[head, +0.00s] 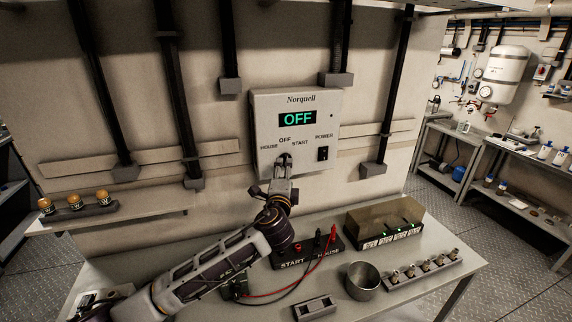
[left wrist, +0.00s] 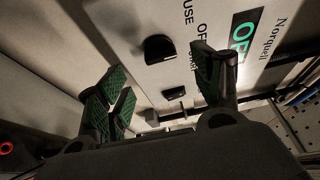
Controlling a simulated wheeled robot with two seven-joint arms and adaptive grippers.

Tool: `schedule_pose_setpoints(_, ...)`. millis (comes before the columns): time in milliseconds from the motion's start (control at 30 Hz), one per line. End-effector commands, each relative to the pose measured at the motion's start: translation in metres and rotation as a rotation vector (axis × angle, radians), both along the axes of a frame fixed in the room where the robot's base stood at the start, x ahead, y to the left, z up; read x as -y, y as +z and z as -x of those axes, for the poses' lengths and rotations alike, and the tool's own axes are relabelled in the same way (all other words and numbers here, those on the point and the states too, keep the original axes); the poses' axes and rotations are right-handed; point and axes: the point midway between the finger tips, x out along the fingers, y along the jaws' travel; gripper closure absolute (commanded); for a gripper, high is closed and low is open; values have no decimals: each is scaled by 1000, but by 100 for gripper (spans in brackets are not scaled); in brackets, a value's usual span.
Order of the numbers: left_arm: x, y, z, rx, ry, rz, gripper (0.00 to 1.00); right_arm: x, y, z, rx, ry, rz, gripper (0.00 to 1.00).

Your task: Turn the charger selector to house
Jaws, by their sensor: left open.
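The charger (head: 260,110) is a grey wall box marked Norquell, with a lit display (head: 297,118) reading OFF. Its dark selector knob (head: 284,158) sits below the labels HOUSE, OFF and START and is partly covered by my left gripper (head: 284,170). In the left wrist view the knob (left wrist: 158,48) shows as a dark rounded piece beyond the gap between the green-padded fingers of my left gripper (left wrist: 162,76). The gripper is open, and I see no clear contact with the knob. The knob's exact pointing is hard to tell. My right gripper is not in view.
A black power switch (head: 323,153) is at the charger's lower right. Below, the bench (head: 415,290) holds a START/HOUSE terminal block (head: 292,262) with red and black leads, a metal cup (head: 362,281) and a box with green lights (head: 385,225). Orange-topped parts (head: 75,202) sit on a left shelf.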

Motion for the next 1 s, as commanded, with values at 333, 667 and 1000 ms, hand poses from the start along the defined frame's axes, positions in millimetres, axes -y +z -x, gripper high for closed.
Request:
schedule_pose_setpoints(333, 2, 2, -30, 1, 0, 0, 34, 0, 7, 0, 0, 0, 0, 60)
schedule_pose_setpoints(667, 5, 1, -55, 1, 0, 1, 34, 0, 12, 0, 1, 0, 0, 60)
schedule_pose_setpoints(1000, 5, 0, -64, 0, 0, 0, 34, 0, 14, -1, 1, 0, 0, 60)
